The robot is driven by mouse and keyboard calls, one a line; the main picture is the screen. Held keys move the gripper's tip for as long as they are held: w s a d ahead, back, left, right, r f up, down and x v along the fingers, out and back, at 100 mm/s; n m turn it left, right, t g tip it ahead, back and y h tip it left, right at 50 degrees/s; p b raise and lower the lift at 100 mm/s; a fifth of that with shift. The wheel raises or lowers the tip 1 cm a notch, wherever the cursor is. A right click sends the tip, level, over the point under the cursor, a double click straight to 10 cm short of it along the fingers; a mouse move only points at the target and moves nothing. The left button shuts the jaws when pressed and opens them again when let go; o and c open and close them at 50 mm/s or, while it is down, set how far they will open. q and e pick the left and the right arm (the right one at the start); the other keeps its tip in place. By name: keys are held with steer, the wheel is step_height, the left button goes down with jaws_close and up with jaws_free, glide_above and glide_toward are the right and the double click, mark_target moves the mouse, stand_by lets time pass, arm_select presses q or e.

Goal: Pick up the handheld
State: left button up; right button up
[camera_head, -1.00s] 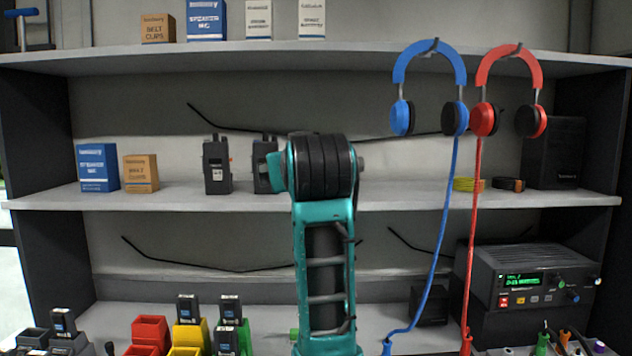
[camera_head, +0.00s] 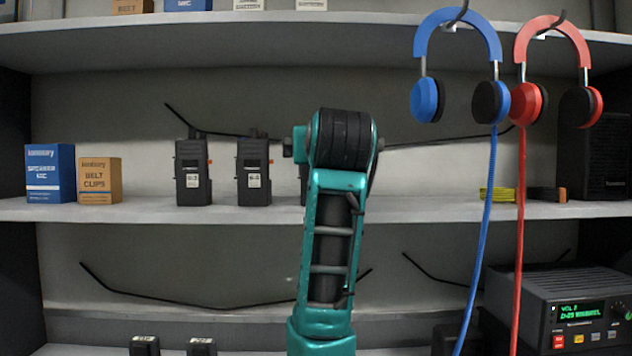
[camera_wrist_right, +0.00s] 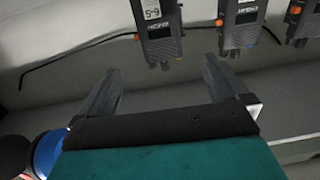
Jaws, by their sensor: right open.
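Two black handhelds stand upright on the middle shelf in the head view, one at left (camera_head: 192,178) and one beside it (camera_head: 253,175). Part of a third dark handheld (camera_head: 303,186) shows behind my teal arm. In the right wrist view, three handhelds line the top edge: one (camera_wrist_right: 157,30), a middle one (camera_wrist_right: 240,25) and a partly cut-off one (camera_wrist_right: 304,20). My right gripper (camera_wrist_right: 159,75) is open and empty, its fingers pointing toward them with a visible gap. In the head view my arm hides this gripper. My left gripper is in neither view.
Blue (camera_head: 50,172) and tan (camera_head: 99,181) boxes stand left on the middle shelf (camera_head: 120,210). Blue (camera_head: 427,100) and red (camera_head: 528,103) headphones hang at right, cords dangling past the shelf edge. A radio unit (camera_head: 575,315) sits lower right. The upper shelf (camera_head: 300,38) is overhead.

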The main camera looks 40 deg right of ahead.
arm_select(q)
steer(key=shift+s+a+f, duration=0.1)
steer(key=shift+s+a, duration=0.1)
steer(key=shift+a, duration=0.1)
arm_select(e)
steer(key=x, duration=0.9)
steer(key=shift+w, duration=0.45)
steer(key=shift+f, duration=0.1)
steer(key=c, duration=1.1)
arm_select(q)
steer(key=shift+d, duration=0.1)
arm_select(e)
steer(key=shift+c, duration=0.5)
step_height(320, 180, up, 10)
steer(key=shift+f+p, duration=0.25)
steer(key=shift+p, duration=0.95)
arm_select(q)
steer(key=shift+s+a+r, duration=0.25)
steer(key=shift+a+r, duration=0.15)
arm_select(e)
steer(key=shift+r, duration=0.3)
